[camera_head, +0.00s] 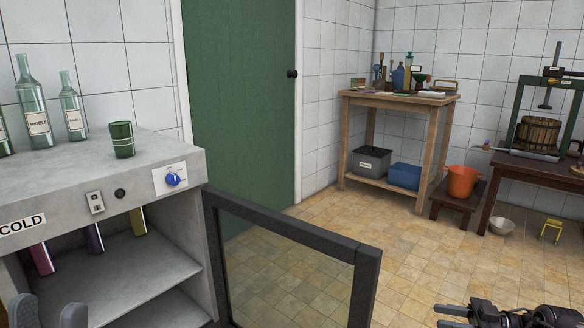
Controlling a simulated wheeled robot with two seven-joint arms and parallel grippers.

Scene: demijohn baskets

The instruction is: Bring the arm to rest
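My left gripper (47,314) shows at the bottom left edge as two grey rounded fingertips set apart, with nothing between them. It is in front of the open shelves of the grey cold cabinet (190,237). My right gripper (447,317) is at the bottom right, over the tiled floor, with its fingers pointing left. A gap shows between its fingers and it holds nothing. Most of the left arm is out of the picture, and only the end of the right arm shows.
The cabinet's framed glass door (365,275) stands open between my grippers. Bottles (38,122) and a green cup (122,140) stand on the cabinet. A wooden bench (437,99), an orange bucket (462,182) and a press (540,130) are further back. Floor between is clear.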

